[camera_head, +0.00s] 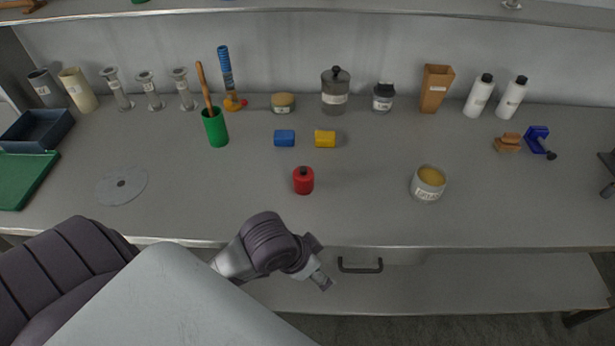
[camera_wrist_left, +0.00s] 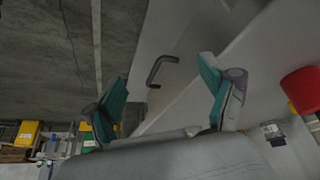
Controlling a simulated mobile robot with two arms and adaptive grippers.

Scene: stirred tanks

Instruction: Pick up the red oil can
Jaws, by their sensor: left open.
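The red oil can (camera_head: 303,181), a small red cylinder with a dark cap, stands upright on the grey bench near the middle of its front part. A red rounded body, seemingly the same can, shows cut off at the right edge of the left wrist view (camera_wrist_left: 302,90). My left gripper (camera_head: 321,281) is in front of the bench edge, below and slightly right of the can, apart from it. In the left wrist view its two teal-padded fingers (camera_wrist_left: 162,76) are spread with nothing between them. My right gripper is out of view.
A blue block (camera_head: 284,138) and a yellow block (camera_head: 325,138) lie behind the can. A grease tin (camera_head: 428,184) stands to its right, a green cup (camera_head: 215,128) behind left, a flat disc (camera_head: 122,185) far left. A drawer handle (camera_head: 360,266) is under the bench edge.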

